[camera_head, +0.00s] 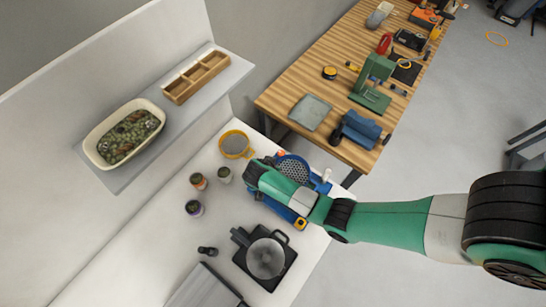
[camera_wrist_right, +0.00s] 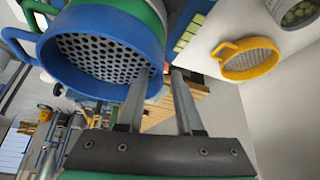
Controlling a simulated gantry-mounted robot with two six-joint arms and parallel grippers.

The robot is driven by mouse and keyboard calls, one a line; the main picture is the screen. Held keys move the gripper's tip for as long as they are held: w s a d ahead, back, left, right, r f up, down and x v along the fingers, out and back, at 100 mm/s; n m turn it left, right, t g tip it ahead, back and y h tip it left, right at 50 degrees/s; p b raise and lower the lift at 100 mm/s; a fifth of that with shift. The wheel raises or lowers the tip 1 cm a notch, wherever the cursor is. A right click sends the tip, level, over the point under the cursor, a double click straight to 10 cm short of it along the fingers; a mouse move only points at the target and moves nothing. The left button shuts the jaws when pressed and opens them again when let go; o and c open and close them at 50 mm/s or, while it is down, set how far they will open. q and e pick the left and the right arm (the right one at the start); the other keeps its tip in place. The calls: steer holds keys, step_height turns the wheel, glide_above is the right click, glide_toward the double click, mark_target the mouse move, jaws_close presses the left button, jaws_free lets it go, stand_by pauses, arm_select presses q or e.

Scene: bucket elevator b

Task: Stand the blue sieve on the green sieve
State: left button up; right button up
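The blue sieve (camera_head: 293,168) is round with a perforated plate and stands at the back right of the white bench, partly hidden by my right arm. In the right wrist view the blue sieve (camera_wrist_right: 92,50) fills the upper left, with a handle at its left. A green band, the green sieve (camera_wrist_right: 151,14), shows directly behind its rim; whether it is fully seated cannot be told. My right gripper (camera_wrist_right: 161,70) is at the blue sieve's rim, one finger over the inside and one outside, with a gap between them. My left gripper is not in view.
A yellow sieve (camera_head: 235,145) stands left of the blue one. Small jars (camera_head: 198,181), a black scale (camera_head: 266,281) with a metal pan, and a shelf with a tray (camera_head: 88,150) are nearby. A wooden table (camera_head: 290,90) with tools lies beyond.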

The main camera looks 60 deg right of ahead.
steer(key=shift+r, duration=0.3)
steer(key=p+v, duration=0.2)
steer(key=v, duration=1)
steer(key=shift+r, duration=0.3)
